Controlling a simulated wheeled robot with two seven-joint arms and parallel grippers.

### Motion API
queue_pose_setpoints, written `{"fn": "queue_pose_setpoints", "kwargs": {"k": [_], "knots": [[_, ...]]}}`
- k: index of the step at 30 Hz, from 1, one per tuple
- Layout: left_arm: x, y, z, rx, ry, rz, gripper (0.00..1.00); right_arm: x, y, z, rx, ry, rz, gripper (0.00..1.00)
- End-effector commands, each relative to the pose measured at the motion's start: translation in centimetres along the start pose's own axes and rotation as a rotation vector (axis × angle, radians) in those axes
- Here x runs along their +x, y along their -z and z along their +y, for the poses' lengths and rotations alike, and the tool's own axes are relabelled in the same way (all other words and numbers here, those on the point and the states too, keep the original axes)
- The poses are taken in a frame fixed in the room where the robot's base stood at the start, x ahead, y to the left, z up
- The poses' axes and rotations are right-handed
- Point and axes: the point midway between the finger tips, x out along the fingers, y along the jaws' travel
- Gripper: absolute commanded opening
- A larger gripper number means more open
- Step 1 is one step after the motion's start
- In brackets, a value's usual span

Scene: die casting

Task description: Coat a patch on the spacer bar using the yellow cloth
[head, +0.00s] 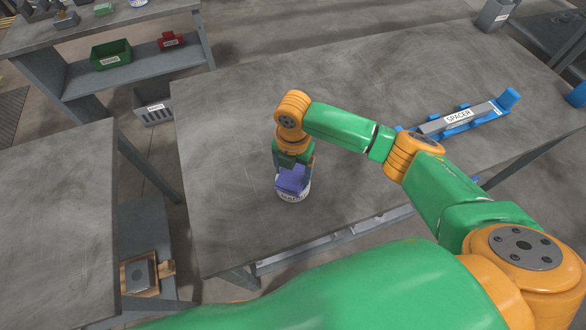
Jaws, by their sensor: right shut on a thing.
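The spacer bar (434,126) is a grey bar with a white "SPACER" label. It lies in a blue holder (509,99) on the large grey table, at the right. My right gripper (293,177) points down over the table's left part, well left of the bar. It is shut on a blue-violet piece (291,182), which may be a cloth. A white labelled tin (294,196) stands directly below; I cannot tell whether the piece touches its contents. No yellow cloth shows. My left gripper is not in view.
The large grey table (370,75) is bare between the tin and the holder, apart from my arm above it. A shelved bench at upper left carries a green bin (111,54) and a red bin (171,41). A grey crate (153,107) stands below.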

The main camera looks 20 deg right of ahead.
Motion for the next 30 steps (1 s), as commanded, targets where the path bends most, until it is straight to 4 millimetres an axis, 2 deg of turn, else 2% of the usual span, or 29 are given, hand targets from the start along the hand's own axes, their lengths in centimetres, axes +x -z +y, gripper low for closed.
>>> {"fn": "queue_pose_setpoints", "kwargs": {"k": [30], "knots": [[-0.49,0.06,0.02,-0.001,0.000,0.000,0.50,0.22,0.06,-0.08,-0.001,0.003,0.001,0.34]]}}
